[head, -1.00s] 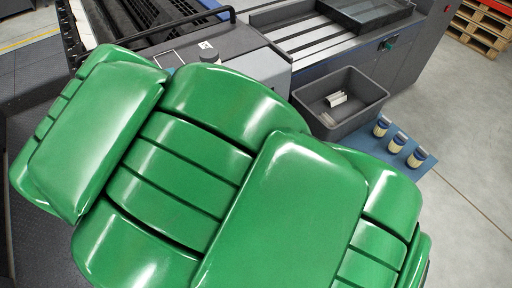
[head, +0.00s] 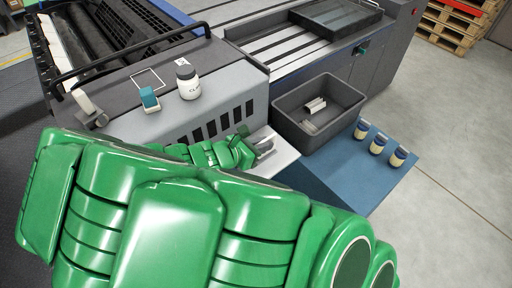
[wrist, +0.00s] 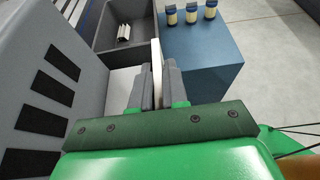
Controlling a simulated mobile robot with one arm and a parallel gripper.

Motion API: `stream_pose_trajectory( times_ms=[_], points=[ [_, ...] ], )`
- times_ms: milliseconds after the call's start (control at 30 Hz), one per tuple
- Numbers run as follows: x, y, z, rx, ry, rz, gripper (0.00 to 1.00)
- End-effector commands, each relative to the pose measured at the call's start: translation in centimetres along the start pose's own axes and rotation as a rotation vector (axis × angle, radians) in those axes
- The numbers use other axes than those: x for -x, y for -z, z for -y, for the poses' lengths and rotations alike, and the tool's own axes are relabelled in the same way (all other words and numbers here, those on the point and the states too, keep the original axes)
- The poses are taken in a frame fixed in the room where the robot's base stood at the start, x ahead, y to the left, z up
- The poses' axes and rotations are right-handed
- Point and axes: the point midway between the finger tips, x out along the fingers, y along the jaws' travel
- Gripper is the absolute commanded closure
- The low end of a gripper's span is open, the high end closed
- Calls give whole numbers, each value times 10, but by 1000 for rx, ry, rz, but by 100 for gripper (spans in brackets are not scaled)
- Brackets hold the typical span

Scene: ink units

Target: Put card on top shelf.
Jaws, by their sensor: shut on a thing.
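My gripper (head: 262,147) is low in front of the grey unit's slotted face, over a white ledge (head: 283,157). In the wrist view, my gripper (wrist: 155,82) is shut on a thin, pale card (wrist: 157,60), seen edge-on and standing upright between the fingers. In the head view the card cannot be told apart from the fingers. The grey unit's flat top (head: 222,72) carries a white outlined square. No surface is clearly marked as the top shelf.
A white bottle (head: 187,82) and a teal-and-white item (head: 149,100) stand on the unit's top. A dark bin (head: 318,112) holding small white pieces is near my gripper. Several jars (head: 377,144) stand on a blue surface (head: 345,172) at right. Wooden pallets (head: 450,28) stand behind.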

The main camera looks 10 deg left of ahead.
Motion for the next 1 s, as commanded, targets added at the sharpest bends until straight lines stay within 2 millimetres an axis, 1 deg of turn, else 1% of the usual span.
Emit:
stream_pose_trajectory(
  times_ms=[133, 400, 600, 867, 1000],
  points=[
    [-12, 6, -18, -1, 1, -2, 100],
    [-31, 29, -38, 2, 2, 0, 100],
    [-42, 42, -52, -1, -1, -1, 100],
    [-47, 48, -58, 0, -1, 0, 100],
    [-52, 54, -61, 1, 1, 0, 100]
  ],
)
